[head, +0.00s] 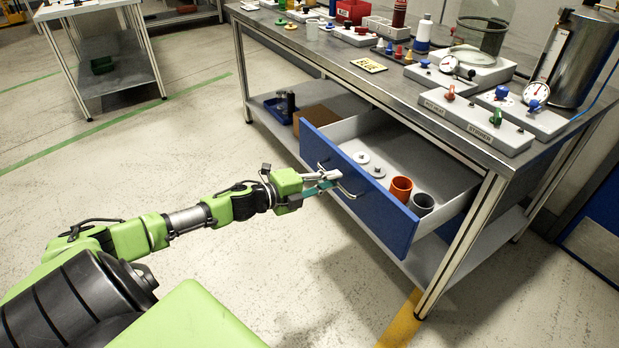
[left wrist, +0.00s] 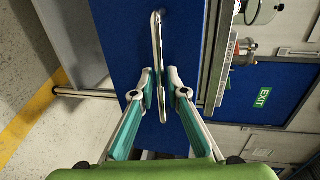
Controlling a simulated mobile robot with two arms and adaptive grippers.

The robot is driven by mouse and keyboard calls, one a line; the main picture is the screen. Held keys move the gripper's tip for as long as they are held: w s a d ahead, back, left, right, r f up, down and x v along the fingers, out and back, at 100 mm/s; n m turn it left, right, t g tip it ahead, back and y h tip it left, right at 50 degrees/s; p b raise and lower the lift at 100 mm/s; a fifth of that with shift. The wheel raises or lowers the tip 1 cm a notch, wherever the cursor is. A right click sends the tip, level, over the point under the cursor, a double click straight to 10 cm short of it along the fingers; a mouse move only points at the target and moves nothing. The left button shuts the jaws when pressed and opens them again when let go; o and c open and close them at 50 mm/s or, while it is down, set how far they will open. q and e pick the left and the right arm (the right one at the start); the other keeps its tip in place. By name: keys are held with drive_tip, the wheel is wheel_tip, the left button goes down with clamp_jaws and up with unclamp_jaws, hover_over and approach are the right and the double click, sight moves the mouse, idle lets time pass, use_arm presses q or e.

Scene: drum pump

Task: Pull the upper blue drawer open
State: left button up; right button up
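The upper blue drawer (head: 385,208) stands far out from under the workbench, its grey inside showing in the head view. Its blue front fills the middle of the left wrist view (left wrist: 122,50). The metal bar handle (head: 348,191) is on that front; in the left wrist view the handle (left wrist: 157,42) runs between the fingers. My left gripper (head: 325,181) is at the handle, with its fingertips (left wrist: 161,84) close together on either side of the bar, and appears shut on it. My right gripper is in neither view.
The workbench top (head: 400,92) is crowded with valves, gauges and containers. A lower shelf (head: 262,117) carries a blue tray. The floor in front is clear.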

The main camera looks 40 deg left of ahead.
use_arm(q)
drive_tip(key=v, duration=1.1)
idle(0.5)
